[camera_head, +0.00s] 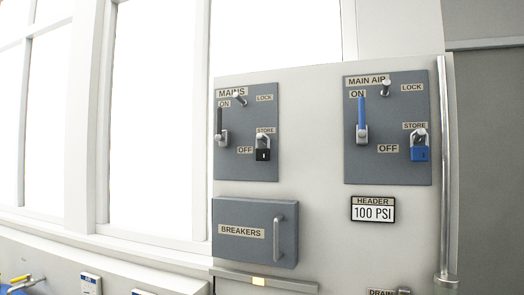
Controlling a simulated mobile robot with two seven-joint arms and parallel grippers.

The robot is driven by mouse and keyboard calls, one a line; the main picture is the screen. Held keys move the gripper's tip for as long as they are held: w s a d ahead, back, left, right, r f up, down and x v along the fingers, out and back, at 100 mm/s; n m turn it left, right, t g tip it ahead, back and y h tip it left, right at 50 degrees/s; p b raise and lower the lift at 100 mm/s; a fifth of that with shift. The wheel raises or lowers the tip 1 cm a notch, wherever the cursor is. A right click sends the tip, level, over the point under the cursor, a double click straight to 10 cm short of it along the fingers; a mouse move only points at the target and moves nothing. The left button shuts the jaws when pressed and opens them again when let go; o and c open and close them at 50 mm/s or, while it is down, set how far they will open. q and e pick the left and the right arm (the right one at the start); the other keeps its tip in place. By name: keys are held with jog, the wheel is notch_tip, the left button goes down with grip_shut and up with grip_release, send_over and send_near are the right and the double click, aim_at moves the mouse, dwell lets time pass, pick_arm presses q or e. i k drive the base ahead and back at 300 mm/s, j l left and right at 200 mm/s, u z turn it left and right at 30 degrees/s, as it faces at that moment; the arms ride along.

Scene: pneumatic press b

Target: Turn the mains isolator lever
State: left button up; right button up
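The mains isolator lever (219,123) has a black handle and a metal pivot at its lower end. It stands upright on the grey panel labelled MAINS (246,170), with its handle near the ON label. The OFF label (245,150) is to the lower right of the pivot. A black padlock (263,154) hangs below the STORE label on the same panel. A metal peg (240,100) sticks out near the top, left of the LOCK label. Neither of my grippers is in view.
To the right, the MAIN AIR panel (400,172) carries an upright blue lever (361,114) and a blue padlock (419,152). Below MAINS is a BREAKERS box (230,250) with a protruding handle (278,238). A vertical metal pipe (444,190) runs along the right edge.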

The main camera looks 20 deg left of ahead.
aim_at(218, 136)
jog(key=i+j, duration=0.2)
jog(key=j, duration=0.15)
jog(key=i+j, duration=0.25)
jog(key=i+j+z, duration=0.1)
jog(key=j, duration=0.35)
jog(key=i+j, duration=0.3)
jog(key=j, duration=0.1)
